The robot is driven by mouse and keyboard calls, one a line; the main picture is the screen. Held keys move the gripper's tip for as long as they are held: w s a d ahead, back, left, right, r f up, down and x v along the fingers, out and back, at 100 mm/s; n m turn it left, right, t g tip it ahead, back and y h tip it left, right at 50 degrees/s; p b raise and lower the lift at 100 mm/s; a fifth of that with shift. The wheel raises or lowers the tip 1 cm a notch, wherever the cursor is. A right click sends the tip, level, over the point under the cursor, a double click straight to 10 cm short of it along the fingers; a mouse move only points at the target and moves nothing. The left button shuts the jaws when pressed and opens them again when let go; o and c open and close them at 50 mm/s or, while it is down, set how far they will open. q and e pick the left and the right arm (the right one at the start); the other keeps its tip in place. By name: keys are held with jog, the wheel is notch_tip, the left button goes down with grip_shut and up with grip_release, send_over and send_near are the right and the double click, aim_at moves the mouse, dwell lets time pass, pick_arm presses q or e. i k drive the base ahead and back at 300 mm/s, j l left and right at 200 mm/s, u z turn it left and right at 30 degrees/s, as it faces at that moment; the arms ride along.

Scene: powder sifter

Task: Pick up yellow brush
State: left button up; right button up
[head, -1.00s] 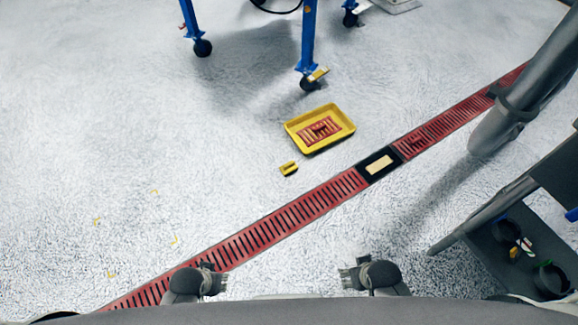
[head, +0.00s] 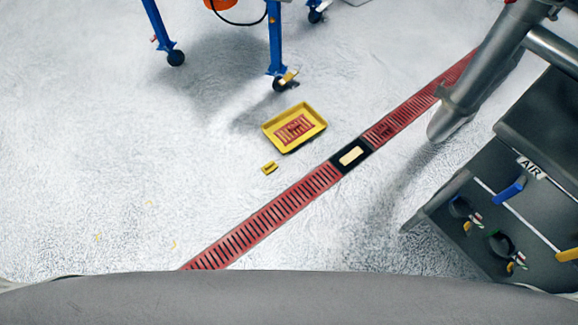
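A small yellow block-like item (head: 269,168) with a dark mark lies on the pale floor. It is too small to tell whether it is the brush. A yellow tray (head: 314,135) with a red slatted piece (head: 294,129) inside lies just above and to the right of it. Another small yellow item (head: 288,76) shows at the caster of a blue leg; I cannot tell what it is. Neither of my grippers shows in the head view.
A red slotted drain (head: 275,222) crosses the floor diagonally, with a black-framed plate (head: 351,155) in it. Blue wheeled legs (head: 277,38) stand at the top. A grey post (head: 483,68) and a dark panel (head: 535,215) marked AIR fill the right. The left floor is mostly clear.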

aim_at(269, 167)
jog(key=i+j+z, duration=0.2)
jog(key=z, duration=0.15)
jog(key=i+j+z, duration=0.15)
jog(key=j+z, duration=0.25)
jog(key=i+j+z, duration=0.1)
jog(key=j+z, duration=0.65)
